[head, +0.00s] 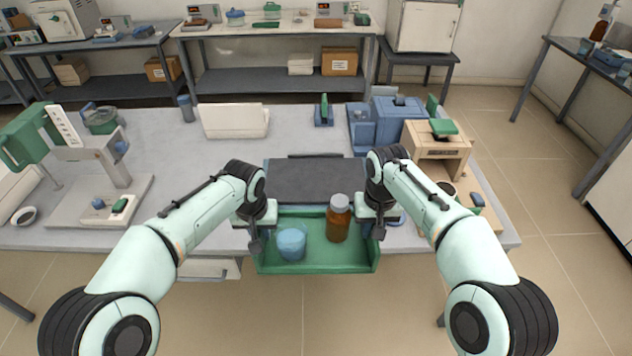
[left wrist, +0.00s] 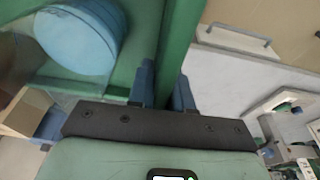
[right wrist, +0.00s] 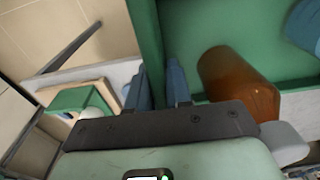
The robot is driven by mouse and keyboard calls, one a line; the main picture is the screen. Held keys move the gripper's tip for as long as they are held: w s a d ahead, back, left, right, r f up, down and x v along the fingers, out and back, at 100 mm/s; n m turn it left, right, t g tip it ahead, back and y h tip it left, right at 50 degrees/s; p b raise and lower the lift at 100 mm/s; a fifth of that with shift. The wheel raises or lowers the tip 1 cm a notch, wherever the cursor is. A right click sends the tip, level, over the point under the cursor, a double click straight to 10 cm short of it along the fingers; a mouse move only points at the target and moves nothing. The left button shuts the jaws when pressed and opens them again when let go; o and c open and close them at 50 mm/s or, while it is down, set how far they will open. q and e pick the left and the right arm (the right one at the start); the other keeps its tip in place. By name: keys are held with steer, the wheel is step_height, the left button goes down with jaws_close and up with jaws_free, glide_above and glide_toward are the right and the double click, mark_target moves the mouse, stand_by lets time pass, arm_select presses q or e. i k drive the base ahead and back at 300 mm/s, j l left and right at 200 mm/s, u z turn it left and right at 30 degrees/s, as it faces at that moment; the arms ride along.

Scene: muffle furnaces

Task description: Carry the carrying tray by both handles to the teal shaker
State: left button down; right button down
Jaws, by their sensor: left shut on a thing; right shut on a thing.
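The green carrying tray (head: 318,268) is held level between my two grippers at the table's front edge. A light-blue beaker (head: 291,243) stands in its left half and an amber bottle with a grey cap (head: 338,222) in its right half. My left gripper (head: 257,240) is shut on the tray's left side, and its fingers straddle the green wall in the left wrist view (left wrist: 163,88). My right gripper (head: 375,228) is shut on the right side, as the right wrist view (right wrist: 177,85) shows. The handles are mostly hidden. I cannot identify the teal shaker with certainty.
A dark flat plate (head: 315,180) lies just behind the tray. A green-headed stand device (head: 30,135) is at left, a white box (head: 235,121) behind, and blue equipment (head: 390,120) and a beige device (head: 435,150) at right. Benches stand along the back wall.

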mark_target(316, 178)
steer(key=i, duration=1)
